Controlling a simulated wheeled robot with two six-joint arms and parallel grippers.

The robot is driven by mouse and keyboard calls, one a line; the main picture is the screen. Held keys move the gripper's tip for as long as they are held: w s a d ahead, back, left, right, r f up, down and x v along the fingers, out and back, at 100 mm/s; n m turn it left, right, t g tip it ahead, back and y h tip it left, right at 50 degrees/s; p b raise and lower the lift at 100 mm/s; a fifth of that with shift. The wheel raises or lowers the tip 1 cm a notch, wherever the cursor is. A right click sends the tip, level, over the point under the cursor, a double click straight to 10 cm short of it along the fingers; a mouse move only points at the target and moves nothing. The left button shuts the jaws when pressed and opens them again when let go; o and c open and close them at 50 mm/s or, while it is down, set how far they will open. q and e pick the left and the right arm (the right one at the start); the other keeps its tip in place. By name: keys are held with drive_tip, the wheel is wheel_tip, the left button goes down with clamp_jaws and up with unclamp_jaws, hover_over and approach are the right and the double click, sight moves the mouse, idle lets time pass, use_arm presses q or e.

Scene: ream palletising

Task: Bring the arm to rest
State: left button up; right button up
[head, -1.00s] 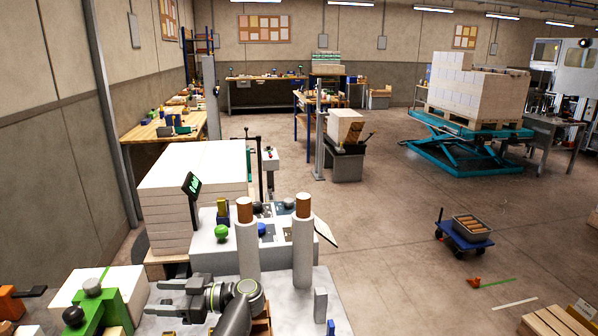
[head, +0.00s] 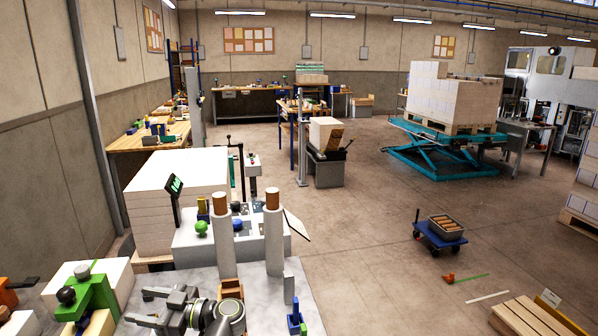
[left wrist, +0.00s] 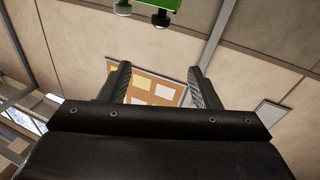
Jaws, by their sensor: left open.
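My left gripper (head: 143,307) is in the lower left of the head view, above the pale table top, with its two fingers pointing left. It is open and empty. In the left wrist view its two fingers (left wrist: 160,85) stand apart with only the wall and a notice board between them. My right gripper is not in view.
A stack of white reams (head: 165,205) is behind. A blue cart (head: 440,238) and open floor lie to the right.

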use_arm(q)
drive_tip(key=d+r+m+t+h, duration=0.15)
drive_tip(key=m+t+h, duration=0.35)
drive_tip(key=t, duration=0.5)
drive_tip(key=d+r+m+t+h, duration=0.1)
drive_tip(key=d+m+t+h, duration=0.15)
drive_tip(key=m+t, duration=0.5)
drive_tip(key=s+d+f+m+g+h, duration=0.3)
drive_tip(key=s+d+f+m+h, duration=0.55)
drive_tip(key=h, duration=0.55)
drive_tip(key=s+a+f+n+g+y, duration=0.1)
drive_tip(key=s+a+f+g+y, duration=0.2)
drive_tip(key=s, duration=0.7)
drive_tip(key=s+a+f+n+g, duration=0.1)
drive_tip(key=s+a+f+g, duration=0.3)
drive_tip(key=s, duration=0.6)
drive_tip(key=s+a+f+n+g+y, duration=0.1)
drive_tip(key=s+a+f+g+y, duration=0.3)
drive_tip(key=s, duration=0.6)
wheel_tip(320, 180, down, 24)
drive_tip(key=r+g+h, duration=0.1)
drive_tip(key=g+h, duration=0.2)
drive_tip(key=s+d+f, duration=0.1)
drive_tip(key=s+f, duration=1.3)
drive_tip(key=f, duration=0.2)
drive_tip(key=shift+s+d+g, duration=0.35)
